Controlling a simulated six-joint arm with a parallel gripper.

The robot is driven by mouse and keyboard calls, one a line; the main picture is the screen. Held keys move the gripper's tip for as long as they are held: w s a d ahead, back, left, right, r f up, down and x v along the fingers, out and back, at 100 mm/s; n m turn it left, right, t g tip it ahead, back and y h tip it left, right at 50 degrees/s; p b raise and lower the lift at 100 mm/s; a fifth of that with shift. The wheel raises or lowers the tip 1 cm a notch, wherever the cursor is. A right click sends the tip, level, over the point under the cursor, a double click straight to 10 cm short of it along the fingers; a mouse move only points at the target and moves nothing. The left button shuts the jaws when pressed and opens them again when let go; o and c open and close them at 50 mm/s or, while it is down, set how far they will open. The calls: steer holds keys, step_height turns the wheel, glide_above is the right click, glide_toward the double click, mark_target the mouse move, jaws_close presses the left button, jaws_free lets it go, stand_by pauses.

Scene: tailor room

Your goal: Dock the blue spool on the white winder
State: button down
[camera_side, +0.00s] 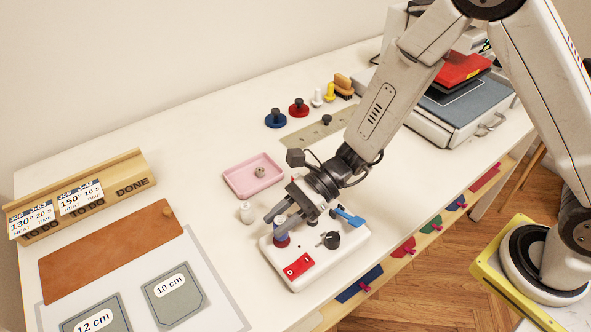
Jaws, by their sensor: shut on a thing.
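The white winder (341,258) is a low white box near the table's front edge. It carries a red panel (299,266), a black knob (330,240) and a blue lever (348,217). My gripper (276,224) is over the winder's left end, pointing down and left. It is shut on a small dark blue piece with some red at it, which looks like the blue spool (282,239). The fingers partly hide it. I cannot tell whether it touches the winder or is seated on it.
A pink tray (244,184) holds a small round part. Blue (276,119) and red (298,109) knobbed discs stand behind. A brown board (110,255) and a wooden job rack (120,186) lie left.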

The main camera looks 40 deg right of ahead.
steer(key=shift+f, duration=0.6)
stand_by(0.3)
steer(key=c, duration=0.7)
jaws_free()
steer(key=shift+d, duration=0.1)
steer(key=v, duration=1)
steer(key=shift+d, duration=0.4)
steer(key=shift+r, duration=0.15)
stand_by(0.4)
